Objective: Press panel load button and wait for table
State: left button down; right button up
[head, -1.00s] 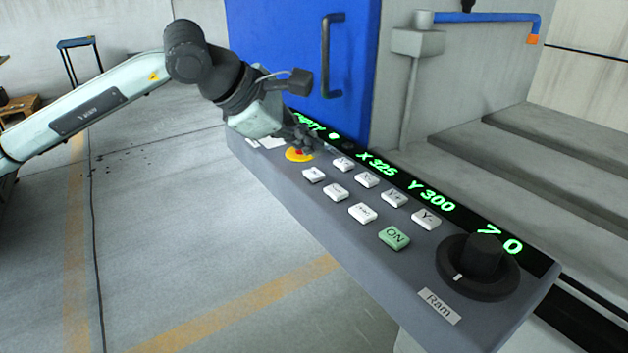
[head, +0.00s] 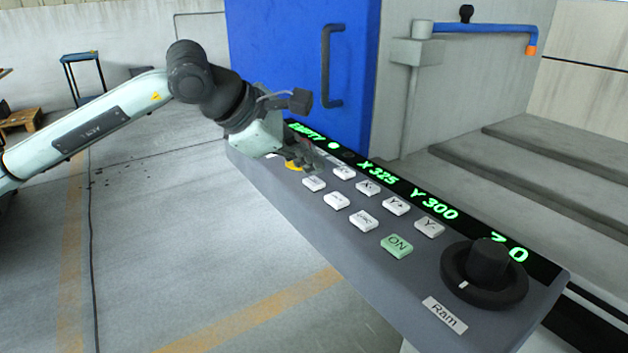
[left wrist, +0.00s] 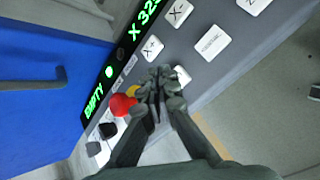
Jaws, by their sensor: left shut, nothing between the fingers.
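The grey control panel (head: 330,245) carries white keys, a green ON key (head: 397,245) and a red stop button with a yellow ring (head: 293,167). I cannot read any key as load. My left gripper (head: 316,168) is shut and empty, its tips low over the panel near the front white key (head: 314,184). In the left wrist view the gripper (left wrist: 160,82) points at the panel, beside a partly hidden white key (left wrist: 182,75). Whether the tips touch it, I cannot tell. The display (head: 380,175) reads EMPTY, X 325, Y 300, Z 0. My right gripper is out of view.
A black knob (head: 485,272) above a Ram label (head: 445,314) sits at the panel's near end. A blue door (head: 290,60) with a dark handle stands behind the panel. Grey steps (head: 500,160) lie to the right. The floor at left is open.

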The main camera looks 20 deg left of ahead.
pick_arm(q)
jog(key=shift+f, duration=0.1)
dwell(0.8)
jog(key=shift+f+b, duration=0.35)
jog(key=shift+b, duration=0.35)
